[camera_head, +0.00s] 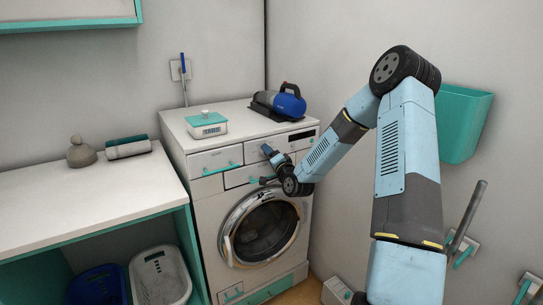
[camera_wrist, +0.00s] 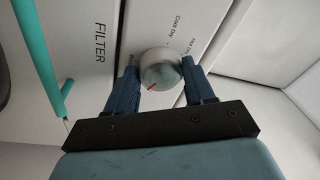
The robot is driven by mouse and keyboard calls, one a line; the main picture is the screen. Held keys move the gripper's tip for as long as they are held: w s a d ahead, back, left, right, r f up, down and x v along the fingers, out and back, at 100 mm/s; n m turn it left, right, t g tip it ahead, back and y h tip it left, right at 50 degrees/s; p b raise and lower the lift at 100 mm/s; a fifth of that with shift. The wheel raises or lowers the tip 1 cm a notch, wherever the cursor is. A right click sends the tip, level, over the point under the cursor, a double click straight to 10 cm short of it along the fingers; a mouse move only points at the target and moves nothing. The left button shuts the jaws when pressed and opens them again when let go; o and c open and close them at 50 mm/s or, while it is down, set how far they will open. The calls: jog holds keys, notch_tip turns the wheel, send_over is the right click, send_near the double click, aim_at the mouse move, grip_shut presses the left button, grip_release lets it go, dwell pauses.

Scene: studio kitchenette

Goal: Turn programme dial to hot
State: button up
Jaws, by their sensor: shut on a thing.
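The programme dial (camera_wrist: 160,62) is a round silvery knob with a red pointer mark on its face, on the white front panel of the washer-dryer (camera_head: 215,215). In the wrist view the red mark points to the lower left. Small lettering beside the knob reads like "Cool Dry" and "Hot Dry", the latter lying nearer the right finger. My gripper (camera_wrist: 160,80) has its two blue fingers shut on the dial, one on each side. In the head view my arm's end is against the machine's upper front, and the dial is hidden behind it.
A teal handle (camera_wrist: 40,60) and the word FILTER lie left of the dial in the wrist view. A counter (camera_head: 90,205) is at left. A teal bin (camera_head: 463,125) hangs at right.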

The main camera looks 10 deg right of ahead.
jog(key=shift+d+m+h, duration=0.15)
jog(key=shift+m, duration=0.7)
jog(key=shift+d+m+h, duration=0.15)
jog(key=shift+m, duration=0.7)
jog(key=o, duration=0.7)
jog(key=shift+w, duration=0.1)
jog(key=o, duration=0.3)
jog(key=shift+a, duration=0.15)
jog(key=v, duration=1.4)
